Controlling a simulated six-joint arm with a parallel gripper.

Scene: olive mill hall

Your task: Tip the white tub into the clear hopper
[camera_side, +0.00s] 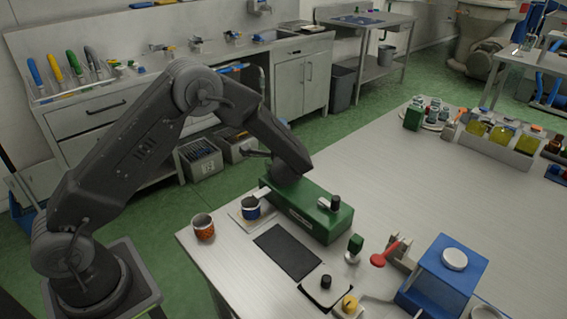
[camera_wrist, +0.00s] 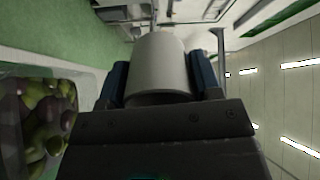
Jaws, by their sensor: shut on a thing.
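The white tub (camera_wrist: 160,62) is in the middle of the wrist view, a plain pale cylinder between the two blue fingers of my gripper (camera_wrist: 160,80). The gripper is shut on it. The tub's contents do not show, and I cannot tell how far it is tilted. A clear-walled container (camera_wrist: 68,128), which looks like the clear hopper, is at the lower left of the wrist view, with green and dark olives behind its wall. It is apart from the tub. In the side view I cannot make out the tub, the hopper or my fingers.
A long green device (camera_side: 310,215) stands on the metal table (camera_side: 440,190) by my wrist. A red patterned cup (camera_side: 203,227), a dark mat (camera_side: 287,250) and a blue machine (camera_side: 440,277) are nearby. Oil jars (camera_side: 500,137) stand at the back. The table's middle right is clear.

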